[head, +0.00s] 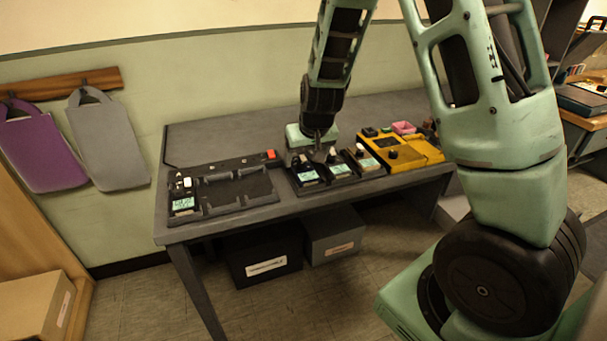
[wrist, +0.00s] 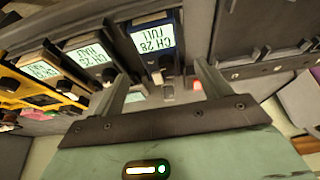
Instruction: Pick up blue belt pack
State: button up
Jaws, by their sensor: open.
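The blue belt pack (wrist: 172,27) shows in the wrist view with a lit screen reading "CH 28 FULL". In the head view it is the leftmost pack (head: 307,174) in the right-hand charger (head: 322,186) on the grey table. My gripper (wrist: 163,82) is open and empty. Its two fingers point toward the blue pack, one to each side of it in the wrist view; I see no clear contact. In the head view my gripper (head: 317,146) is over the charger, behind the pack's front, and its fingertips are hard to make out.
Two other packs stand beside the blue one: one reading "HALF" (wrist: 92,57) and one reading "EMPTY" (wrist: 43,70). A yellow box (head: 410,151) is at the right. Another charger (head: 238,192), mostly empty, lies at the left, with one pack (head: 183,203).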

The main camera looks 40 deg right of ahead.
aim_at(304, 166)
jog(key=x, duration=0.4)
jog(key=shift+f, duration=0.25)
jog(key=shift+c, duration=0.3)
jog(key=c, duration=1.1)
